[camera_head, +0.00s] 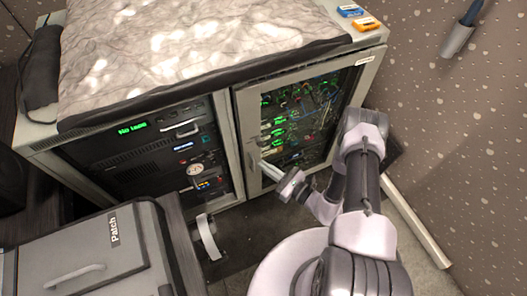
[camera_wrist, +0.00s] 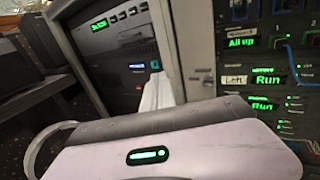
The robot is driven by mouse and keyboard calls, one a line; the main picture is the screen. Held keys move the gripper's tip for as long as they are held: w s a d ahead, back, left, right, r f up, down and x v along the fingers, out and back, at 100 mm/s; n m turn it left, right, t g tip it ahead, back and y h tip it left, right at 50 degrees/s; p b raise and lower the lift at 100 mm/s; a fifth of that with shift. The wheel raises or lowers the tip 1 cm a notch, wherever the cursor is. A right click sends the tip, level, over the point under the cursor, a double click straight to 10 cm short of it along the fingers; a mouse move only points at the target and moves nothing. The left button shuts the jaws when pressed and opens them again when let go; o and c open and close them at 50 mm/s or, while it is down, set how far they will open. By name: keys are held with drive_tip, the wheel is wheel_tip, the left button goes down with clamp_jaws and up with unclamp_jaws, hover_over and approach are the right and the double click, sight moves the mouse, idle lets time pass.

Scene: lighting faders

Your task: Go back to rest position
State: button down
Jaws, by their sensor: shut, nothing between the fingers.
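My gripper (camera_head: 266,168) is shut and empty, in front of the lower left part of the rack cabinet's right bay (camera_head: 240,120). My arm reaches up and left from my base to it. In the wrist view the pale fingers of my gripper (camera_wrist: 157,90) point toward the post between the two bays, partly hidden by my wrist housing. I cannot tell whether the fingertips touch the bay's frame. Green-lit panels (camera_wrist: 242,42) reading "All up" and "Run" show at the right of the wrist view.
The left bay (camera_head: 130,127) shows a "No tape" display. A grey case labelled "Patch" (camera_head: 75,245) stands at the lower left. A dark-edged cloth (camera_head: 190,45) covers the cabinet top, with blue (camera_head: 350,11) and orange (camera_head: 367,24) small boxes beside it. A patterned wall lies at right.

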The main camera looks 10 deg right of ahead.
drive_tip(key=s+a+r+n+g+y, duration=0.1)
drive_tip(key=s+a+r+n+g, duration=0.15)
drive_tip(key=r+n+g, duration=0.4)
drive_tip(key=s+a+r+n+g+y, duration=0.1)
drive_tip(key=a+r+n+g, duration=0.25)
drive_tip(key=r, duration=0.65)
drive_tip(key=s+a+r+n+g+y, duration=0.15)
drive_tip(key=r+n+g, duration=0.3)
drive_tip(key=r, duration=0.45)
drive_tip(key=s+d+r+n+t+h, duration=0.6)
drive_tip(key=s+d+r+n+h, duration=0.3)
drive_tip(key=s+r+h, duration=0.4)
drive_tip(key=shift+s+r+t, duration=0.25)
drive_tip(key=shift+r+t, duration=0.1)
drive_tip(key=shift+r, duration=0.2)
